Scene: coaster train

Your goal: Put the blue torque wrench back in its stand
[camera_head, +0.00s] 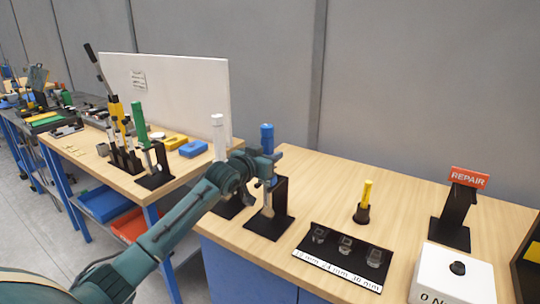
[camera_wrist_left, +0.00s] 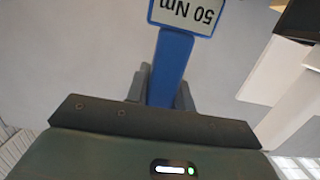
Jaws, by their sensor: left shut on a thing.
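The blue torque wrench (camera_head: 267,138) stands about upright in the head view, its blue handle end above my gripper. My left gripper (camera_head: 266,160) is shut on it. In the left wrist view the blue handle (camera_wrist_left: 172,62) runs up between the two fingers, with a "50 Nm" label beyond them. A black stand (camera_head: 280,199) with a flat base is right at the wrench's lower part. I cannot tell whether the wrench is seated in it, as my gripper hides part of it. My right gripper is not in view.
A white-handled wrench (camera_head: 218,137) stands close on the left, partly behind my arm. A yellow-handled tool (camera_head: 364,197), a black tray of sockets (camera_head: 327,265), a REPAIR sign (camera_head: 469,177) and a white box (camera_head: 452,274) are to the right. A green-handled wrench (camera_head: 140,124) stands on the left table.

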